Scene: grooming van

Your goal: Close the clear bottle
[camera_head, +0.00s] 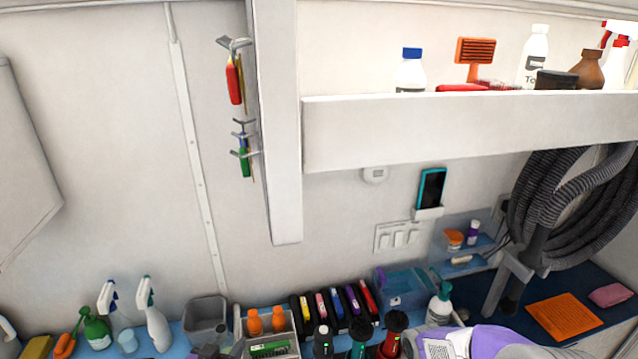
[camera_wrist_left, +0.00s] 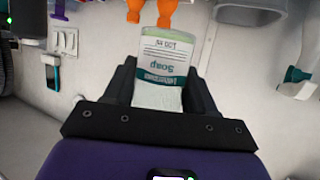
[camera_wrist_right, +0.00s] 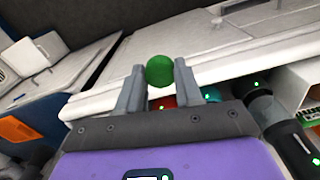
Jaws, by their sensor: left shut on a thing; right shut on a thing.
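The clear bottle (camera_wrist_left: 166,52), with a white and teal "Soap" label, shows upside down in the left wrist view. My left gripper (camera_wrist_left: 160,80) is shut on it, one dark finger on each side. Its lower part in that view is between the fingers, and its mouth cannot be made out. A round green cap (camera_wrist_right: 160,71) is between the fingertips of my right gripper (camera_wrist_right: 160,78), which is shut on it. The cap is apart from the bottle, which does not show in the right wrist view. In the head view the cap is not seen.
A grey bin (camera_head: 206,313), two orange bottles (camera_head: 266,321) and several clippers (camera_head: 358,336) stand along the counter. Spray bottles (camera_head: 155,322) stand at the left. A white shelf (camera_head: 468,131) juts out above, with bottles on it. A coiled hose (camera_head: 575,205) hangs at right.

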